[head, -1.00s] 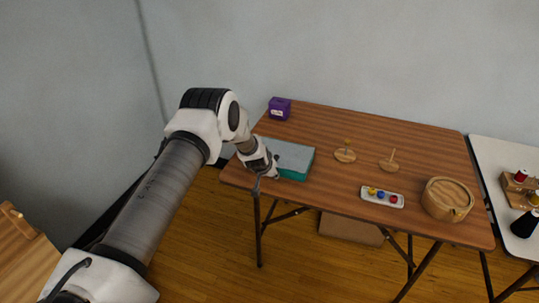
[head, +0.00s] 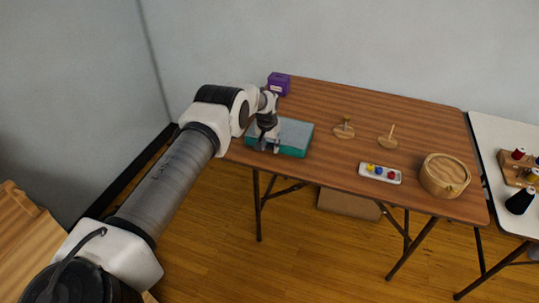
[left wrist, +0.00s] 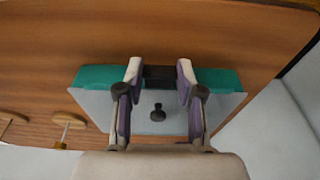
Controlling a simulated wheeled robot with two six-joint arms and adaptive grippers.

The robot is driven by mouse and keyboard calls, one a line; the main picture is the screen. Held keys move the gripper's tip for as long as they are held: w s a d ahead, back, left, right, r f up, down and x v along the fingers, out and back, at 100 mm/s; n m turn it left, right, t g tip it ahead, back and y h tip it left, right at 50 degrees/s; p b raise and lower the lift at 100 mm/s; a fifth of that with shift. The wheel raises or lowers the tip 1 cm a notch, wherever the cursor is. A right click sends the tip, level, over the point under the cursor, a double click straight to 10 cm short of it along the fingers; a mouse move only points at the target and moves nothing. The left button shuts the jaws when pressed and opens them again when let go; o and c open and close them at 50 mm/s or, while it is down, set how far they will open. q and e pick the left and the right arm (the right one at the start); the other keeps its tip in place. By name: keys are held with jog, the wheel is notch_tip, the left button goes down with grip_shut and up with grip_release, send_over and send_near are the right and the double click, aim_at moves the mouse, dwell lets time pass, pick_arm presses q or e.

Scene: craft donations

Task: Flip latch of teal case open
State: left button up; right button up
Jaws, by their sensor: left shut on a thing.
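The teal case (head: 296,151) lies on the left part of the brown table, with a flat grey lid. In the left wrist view its teal front side (left wrist: 97,76) runs across the picture. A dark latch (left wrist: 159,74) sits midway along that side, and a small dark knob (left wrist: 158,113) stands on the lid. My left gripper (head: 267,149) is at the case's front edge. In the left wrist view its fingers (left wrist: 159,70) are closed on both sides of the latch. I cannot tell whether the latch is raised. My right gripper is out of view.
On the brown table (head: 380,115) are a purple box (head: 279,84), two wooden peg stands (head: 344,130) (head: 388,140), a white tray (head: 398,182) with coloured pieces and a round wooden box (head: 444,176). A white table (head: 483,128) with spools stands at the right.

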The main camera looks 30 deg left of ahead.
pick_arm(q)
jog(key=shift+s+f, duration=0.1)
jog(key=shift+s, duration=0.05)
jog(key=o, duration=1.2)
jog(key=shift+a, duration=0.1)
jog(key=shift+c, duration=0.2)
notch_tip(320, 180, up, 12)
jog(key=s, duration=0.1)
jog(key=shift+s+d, duration=0.2)
jog(key=shift+s, duration=0.15)
jog(key=shift+f, duration=0.1)
